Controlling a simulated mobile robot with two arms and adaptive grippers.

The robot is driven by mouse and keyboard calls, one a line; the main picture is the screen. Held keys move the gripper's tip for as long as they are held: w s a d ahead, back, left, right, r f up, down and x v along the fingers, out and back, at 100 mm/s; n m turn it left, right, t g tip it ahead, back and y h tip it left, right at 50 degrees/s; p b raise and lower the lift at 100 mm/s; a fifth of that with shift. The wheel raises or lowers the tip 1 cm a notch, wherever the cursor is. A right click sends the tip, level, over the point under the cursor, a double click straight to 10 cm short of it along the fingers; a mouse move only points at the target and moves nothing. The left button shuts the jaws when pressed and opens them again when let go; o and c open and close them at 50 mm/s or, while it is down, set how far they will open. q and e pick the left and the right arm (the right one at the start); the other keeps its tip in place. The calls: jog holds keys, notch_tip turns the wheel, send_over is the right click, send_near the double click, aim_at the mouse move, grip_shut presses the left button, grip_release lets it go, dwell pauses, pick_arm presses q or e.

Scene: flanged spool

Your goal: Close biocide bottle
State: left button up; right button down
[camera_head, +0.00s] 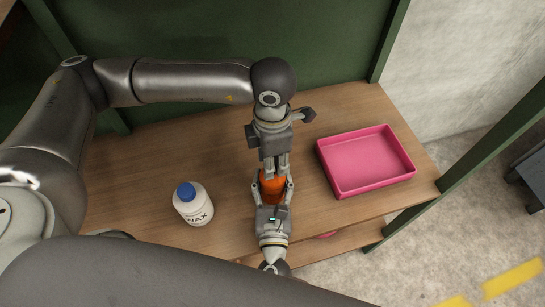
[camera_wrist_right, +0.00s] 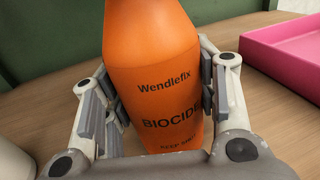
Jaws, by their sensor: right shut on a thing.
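The orange biocide bottle (camera_head: 271,187) stands near the front of the wooden table. In the right wrist view the bottle (camera_wrist_right: 155,70) shows the words "Wendlefix" and "BIOCIDE"; its top is cut off by the picture's edge. My right gripper (camera_head: 272,184) comes from the front and is shut on the bottle's body, one finger on each side. My left gripper (camera_head: 276,170) comes down from above, with its fingers at the bottle's top. The cap and neck are hidden there, so I cannot tell whether the left fingers hold anything.
A white bottle with a blue cap (camera_head: 193,204) stands on the table to the left. A pink tray (camera_head: 326,167), empty, lies to the right; its edge also shows in the right wrist view (camera_wrist_right: 285,65). A green post (camera_head: 490,145) borders the table's right side.

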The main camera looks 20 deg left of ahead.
pick_arm(q)
jog(key=c, duration=0.3)
jog(key=shift+m, duration=1)
jog(key=shift+c, duration=0.2)
jog(key=o, duration=1.2)
jog(key=shift+r, duration=0.1)
notch_tip(320, 180, up, 12)
jog(key=shift+f, duration=0.1)
pick_arm(e)
jog(key=shift+c, duration=2.4)
grip_release()
